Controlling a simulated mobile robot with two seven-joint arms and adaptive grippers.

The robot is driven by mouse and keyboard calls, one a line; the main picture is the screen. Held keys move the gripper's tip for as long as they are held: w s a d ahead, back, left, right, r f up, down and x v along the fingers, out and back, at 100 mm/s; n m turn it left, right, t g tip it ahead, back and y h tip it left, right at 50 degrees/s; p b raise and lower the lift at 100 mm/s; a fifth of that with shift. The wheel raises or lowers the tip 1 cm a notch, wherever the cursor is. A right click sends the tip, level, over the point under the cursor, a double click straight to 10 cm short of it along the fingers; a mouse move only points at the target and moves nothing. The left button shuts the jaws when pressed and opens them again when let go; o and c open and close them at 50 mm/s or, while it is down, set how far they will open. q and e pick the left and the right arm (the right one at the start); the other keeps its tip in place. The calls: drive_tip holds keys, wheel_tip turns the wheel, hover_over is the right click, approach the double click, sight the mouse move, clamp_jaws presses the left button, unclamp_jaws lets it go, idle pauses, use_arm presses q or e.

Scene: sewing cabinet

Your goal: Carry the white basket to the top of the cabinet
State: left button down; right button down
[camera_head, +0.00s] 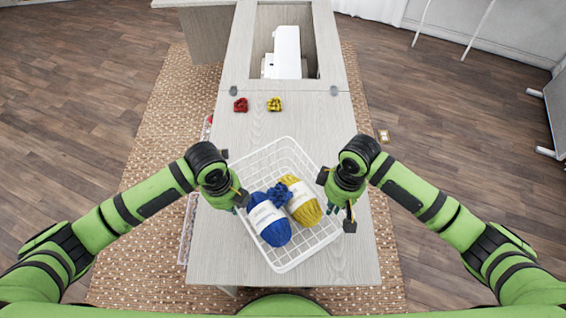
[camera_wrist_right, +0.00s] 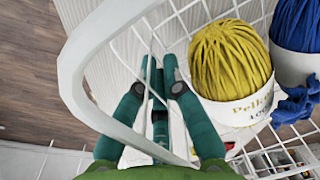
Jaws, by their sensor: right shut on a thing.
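The white wire basket (camera_head: 290,262) is over the near part of the pale cabinet top (camera_head: 215,262); I cannot tell whether it rests on it. A blue yarn ball (camera_head: 274,233), a yellow yarn ball (camera_head: 308,213) and a small dark-blue piece (camera_head: 281,194) are in it. My right gripper (camera_head: 340,198) is at the basket's right side, shut on it. In the right wrist view the basket's rim (camera_wrist_right: 75,75) crosses near the right gripper's teal fingers (camera_wrist_right: 160,75). My left gripper (camera_head: 236,196) is at the basket's left side; its fingertips are largely hidden.
A red item (camera_head: 240,105) and a yellow item (camera_head: 274,104) lie on the cabinet top beyond the basket. A white machine (camera_head: 286,52) sits in the recess farther back. A patterned rug (camera_head: 140,215) lies under the cabinet, with wooden floor around.

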sight(332, 215)
idle(0.3)
use_arm(q)
drive_tip(key=shift+f, duration=0.2)
use_arm(e)
drive_tip(key=shift+f, duration=0.2)
